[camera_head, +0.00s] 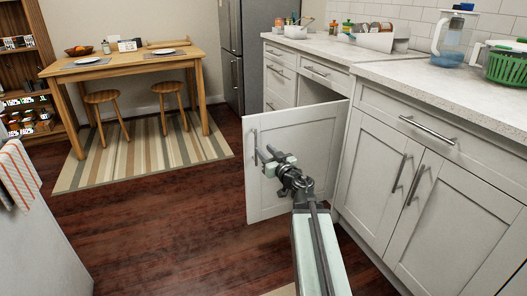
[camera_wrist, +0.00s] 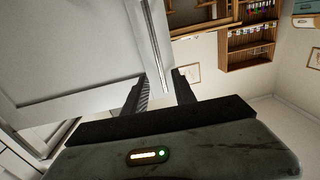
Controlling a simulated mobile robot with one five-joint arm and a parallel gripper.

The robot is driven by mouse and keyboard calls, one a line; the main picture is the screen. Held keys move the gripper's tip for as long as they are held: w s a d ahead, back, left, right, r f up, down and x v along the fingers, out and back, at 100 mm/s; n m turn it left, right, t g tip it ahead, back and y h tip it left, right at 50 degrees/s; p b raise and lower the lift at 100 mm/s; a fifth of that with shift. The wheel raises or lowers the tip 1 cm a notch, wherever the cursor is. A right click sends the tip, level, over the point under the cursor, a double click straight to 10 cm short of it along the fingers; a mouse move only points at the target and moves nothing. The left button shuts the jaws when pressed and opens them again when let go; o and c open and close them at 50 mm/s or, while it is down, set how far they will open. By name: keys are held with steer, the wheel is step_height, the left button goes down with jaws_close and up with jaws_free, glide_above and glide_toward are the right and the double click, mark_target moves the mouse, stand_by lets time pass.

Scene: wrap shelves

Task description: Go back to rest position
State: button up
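My gripper (camera_head: 264,155) is in front of the open cabinet door (camera_head: 315,145), near the door's left edge and its vertical handle (camera_head: 255,148). In the wrist view my gripper (camera_wrist: 160,78) has its two dark fingers spread apart. The pale door (camera_wrist: 75,45) fills the upper left there, and its free edge and bar handle run down towards the gap between the fingers. I cannot tell whether a finger touches the handle. Nothing is clamped between the fingers. My arm reaches forward from the bottom of the head view.
The white counter (camera_head: 440,80) and closed cabinets (camera_head: 420,185) run along the right. A wooden table (camera_head: 125,65) with two stools stands at the back left on a striped rug (camera_head: 145,150). Dark wood floor (camera_head: 150,230) is clear to the left of my arm.

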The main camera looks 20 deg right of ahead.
steer(key=w+a+r+m+p, duration=0.1)
steer(key=w+a+r+p, duration=0.15)
steer(key=a, duration=0.45)
steer(key=w+a+r+m+p, duration=0.1)
steer(key=a+r+p, duration=0.25)
steer(key=a, duration=0.25)
steer(key=s+f+m+g+h+p, duration=0.1)
steer(key=s+f+m+g+h, duration=0.25)
steer(key=f, duration=0.25)
steer(key=s+f+m+g+h+p, duration=0.1)
steer(key=s+f+m+g+h, duration=0.1)
steer(key=f+g, duration=0.35)
steer(key=s+a+f+n+g+y, duration=0.3)
steer(key=s+a+f+g, duration=0.15)
steer(key=s, duration=0.45)
steer(key=s+a+f+n+g+y, duration=0.2)
steer(key=s+a+f+n+g, duration=0.15)
steer(key=s+f, duration=0.4)
step_height(320, 180, up, 40)
steer(key=s+g+p, duration=0.1)
steer(key=p, duration=3.7)
steer(key=shift+a+f+n, duration=0.25)
steer(key=shift+n, duration=0.05)
